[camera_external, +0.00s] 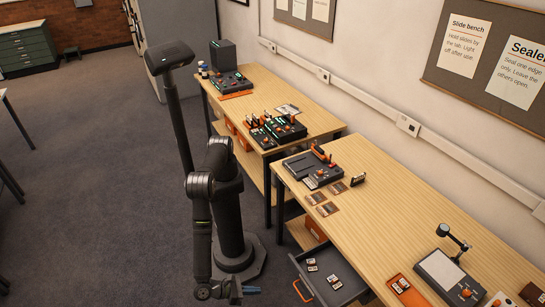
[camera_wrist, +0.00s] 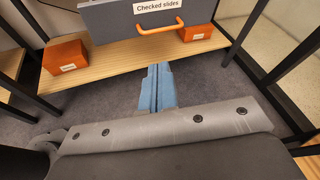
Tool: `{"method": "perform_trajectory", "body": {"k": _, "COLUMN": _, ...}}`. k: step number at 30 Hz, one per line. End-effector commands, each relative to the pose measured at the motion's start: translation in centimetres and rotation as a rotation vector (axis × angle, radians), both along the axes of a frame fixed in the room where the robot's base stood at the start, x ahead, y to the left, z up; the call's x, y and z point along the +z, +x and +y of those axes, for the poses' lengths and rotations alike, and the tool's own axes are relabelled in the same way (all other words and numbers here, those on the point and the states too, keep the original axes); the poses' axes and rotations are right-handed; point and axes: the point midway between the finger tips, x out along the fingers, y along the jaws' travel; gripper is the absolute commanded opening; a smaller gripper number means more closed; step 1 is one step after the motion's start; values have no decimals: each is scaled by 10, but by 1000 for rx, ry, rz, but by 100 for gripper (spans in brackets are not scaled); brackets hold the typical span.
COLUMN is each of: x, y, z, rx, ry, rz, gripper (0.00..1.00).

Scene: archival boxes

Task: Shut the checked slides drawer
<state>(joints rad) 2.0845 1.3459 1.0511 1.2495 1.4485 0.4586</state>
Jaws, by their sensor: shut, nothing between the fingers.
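The checked slides drawer (camera_external: 329,277) is a dark grey drawer pulled out from under the near wooden bench, with several small slides lying in it. Its orange handle (camera_external: 302,290) is on the front, at the left side in the external view. In the wrist view the drawer front (camera_wrist: 115,25) shows at the top with a "Checked slides" label (camera_wrist: 155,5) and the orange handle (camera_wrist: 157,30). My gripper (camera_external: 252,290) has blue fingers, shut and empty, to the left of the handle and apart from it. In the wrist view the fingers (camera_wrist: 158,72) point toward the drawer front, below the handle.
The near bench (camera_external: 400,215) holds a sealer, slides, an orange tray (camera_external: 409,291) and a lamp. Orange boxes (camera_wrist: 66,56) stand on its lower shelf (camera_wrist: 110,52). Dark table legs flank the drawer. The carpet (camera_external: 100,200) to the left is clear.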

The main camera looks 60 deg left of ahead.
Motion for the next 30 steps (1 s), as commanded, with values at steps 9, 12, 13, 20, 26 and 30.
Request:
{"method": "perform_trajectory", "body": {"k": 9, "x": 15, "y": 70, "z": -10, "rx": 287, "ry": -522, "rz": 507, "gripper": 0}}
{"method": "perform_trajectory", "body": {"k": 12, "x": 21, "y": 89, "z": -8, "rx": 415, "ry": -689, "rz": 659, "gripper": 0}}
{"method": "perform_trajectory", "body": {"k": 13, "x": 23, "y": 93, "z": -8, "rx": 456, "ry": -740, "rz": 705, "gripper": 0}}
{"method": "perform_trajectory", "body": {"k": 20, "x": 38, "y": 125, "z": 1, "rx": 779, "ry": -1083, "rz": 996, "gripper": 0}}
{"method": "perform_trajectory", "body": {"k": 26, "x": 45, "y": 136, "z": 6, "rx": 951, "ry": -1238, "rz": 1119, "gripper": 0}}
{"method": "perform_trajectory", "body": {"k": 30, "x": 43, "y": 139, "z": 5, "rx": 984, "ry": -1265, "rz": 1139, "gripper": 0}}
